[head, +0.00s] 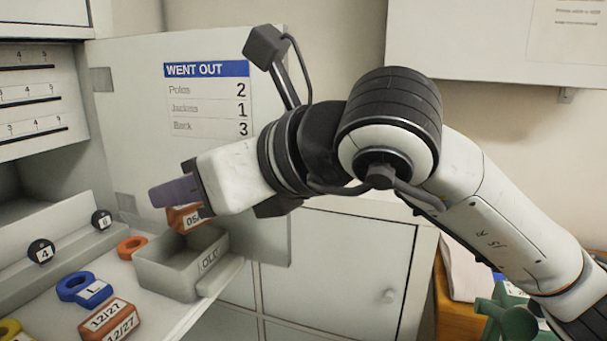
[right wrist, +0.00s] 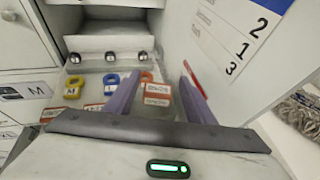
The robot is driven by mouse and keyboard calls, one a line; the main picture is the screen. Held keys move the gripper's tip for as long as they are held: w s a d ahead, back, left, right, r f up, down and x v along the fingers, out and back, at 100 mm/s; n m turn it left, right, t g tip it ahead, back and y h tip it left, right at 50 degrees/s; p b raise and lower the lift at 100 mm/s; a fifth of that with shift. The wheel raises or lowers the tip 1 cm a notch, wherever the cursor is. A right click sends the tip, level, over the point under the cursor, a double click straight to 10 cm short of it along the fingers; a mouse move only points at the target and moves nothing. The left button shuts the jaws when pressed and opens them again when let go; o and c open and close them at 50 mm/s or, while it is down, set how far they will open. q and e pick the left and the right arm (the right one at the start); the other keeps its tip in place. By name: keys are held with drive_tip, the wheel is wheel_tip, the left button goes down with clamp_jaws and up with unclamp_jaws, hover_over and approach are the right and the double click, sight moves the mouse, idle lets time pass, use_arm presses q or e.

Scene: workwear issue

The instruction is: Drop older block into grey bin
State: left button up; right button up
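An orange block with a label starting "05" (head: 187,217) shows just below my right gripper (head: 172,192), at the back of the grey bin marked OLD (head: 165,277). In the right wrist view this block (right wrist: 157,96) appears between the purple fingers (right wrist: 158,92), with a gap on its right side. The gripper looks open. I cannot tell whether the block is on the shelf or above the bin's edge. A second orange block labelled 12/27 (head: 110,318) lies on the shelf; it also shows in the right wrist view (right wrist: 95,107). My left gripper is not in view.
An orange ring (head: 132,247), a blue ring tagged L (head: 85,289) and a yellow ring (head: 12,330) lie on the shelf. Dark round knobs (head: 41,251) stand behind. An open white door with a WENT OUT list (head: 207,100) is close behind my right arm.

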drive_tip(key=shift+o, duration=0.9)
drive_tip(key=shift+s+d+r, duration=0.1)
drive_tip(key=shift+s+d, duration=0.05)
drive_tip(key=shift+d, duration=0.05)
drive_tip(key=b+v, duration=0.2)
drive_tip(key=v, duration=0.8)
drive_tip(key=p+x, duration=0.2)
drive_tip(key=x, duration=0.9)
drive_tip(key=shift+s+d+r+p, duration=0.1)
drive_tip(key=shift+r+p, duration=0.4)
drive_tip(key=shift+r, duration=0.95)
drive_tip(key=shift+d+r+p, duration=0.1)
drive_tip(key=shift+r+p, duration=0.35)
drive_tip(key=shift+r, duration=1.05)
